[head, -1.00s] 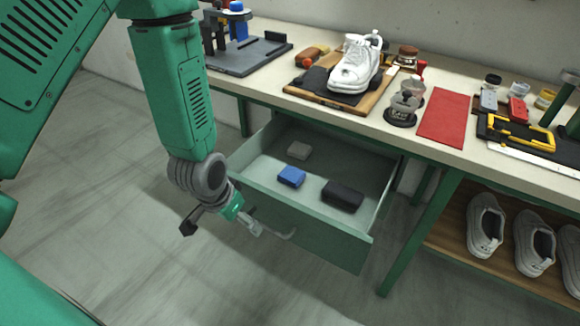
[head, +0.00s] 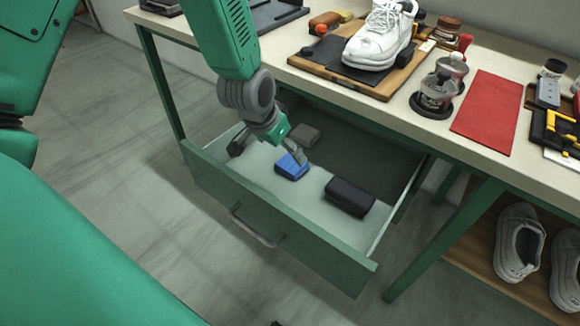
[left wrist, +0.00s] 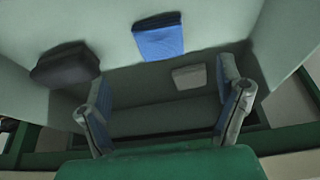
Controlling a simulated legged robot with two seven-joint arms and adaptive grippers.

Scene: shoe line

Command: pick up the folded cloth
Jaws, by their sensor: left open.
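The open drawer (head: 225,200) holds three small items. The blue, flat, soft-looking one (head: 291,166) looks most like the folded cloth; it lies in the middle of the drawer floor and also shows at the top of the left wrist view (left wrist: 158,40). My left gripper (head: 268,151) is over the drawer, pointing down, open and empty. One finger overlaps the edge of the blue cloth in the head view; I cannot tell whether they touch. In the left wrist view the cloth lies beyond the spread fingertips (left wrist: 164,70). My right gripper is not in view.
A dark case-like block (head: 350,196) lies right of the cloth, and a grey block (head: 304,135) lies behind it. The drawer walls surround them. The workbench (head: 400,115) overhangs the back, with a white shoe (head: 378,38) and a red mat (head: 488,110) on top.

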